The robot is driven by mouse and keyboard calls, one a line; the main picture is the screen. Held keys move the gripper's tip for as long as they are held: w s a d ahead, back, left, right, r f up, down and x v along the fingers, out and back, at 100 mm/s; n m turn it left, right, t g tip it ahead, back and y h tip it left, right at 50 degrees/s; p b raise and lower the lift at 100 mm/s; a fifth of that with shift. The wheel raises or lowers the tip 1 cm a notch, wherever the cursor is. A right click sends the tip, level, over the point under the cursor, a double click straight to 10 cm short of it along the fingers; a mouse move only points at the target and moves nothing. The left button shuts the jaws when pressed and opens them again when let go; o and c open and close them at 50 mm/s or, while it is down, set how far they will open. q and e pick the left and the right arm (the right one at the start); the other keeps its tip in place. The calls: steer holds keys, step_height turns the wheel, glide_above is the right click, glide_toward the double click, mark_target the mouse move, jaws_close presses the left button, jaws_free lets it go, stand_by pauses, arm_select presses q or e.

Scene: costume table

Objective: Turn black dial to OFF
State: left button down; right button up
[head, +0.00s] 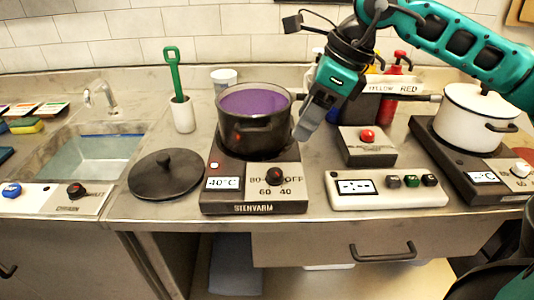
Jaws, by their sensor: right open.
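The black dial (274,176) sits on the front panel of the STENVARM hot plate (222,208), with 80, 60, 40 and OFF printed around it. Its pointer direction is too small to tell. The panel's display (223,183) reads 40°C. A black pot (258,138) with purple liquid stands on the hot plate. My right gripper (305,132) is open, pointing down beside the pot's right side, above and to the right of the dial, apart from it. My left gripper is not in view.
A black lid (166,175) lies left of the hot plate. A white pot (472,120) is far right. Another black knob (76,190) is by the sink.

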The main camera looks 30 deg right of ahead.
mark_target(276, 172)
steer(key=x, duration=1.1)
steer(key=shift+s+a+f, duration=0.15)
steer(key=shift+f, duration=0.05)
steer(key=shift+a+f, duration=0.1)
steer(key=shift+f, duration=0.2)
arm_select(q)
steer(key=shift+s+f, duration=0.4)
arm_select(e)
steer(key=shift+w+f, duration=0.2)
steer(key=shift+f, duration=0.05)
steer(key=shift+c, duration=0.4)
steer(key=c, duration=1)
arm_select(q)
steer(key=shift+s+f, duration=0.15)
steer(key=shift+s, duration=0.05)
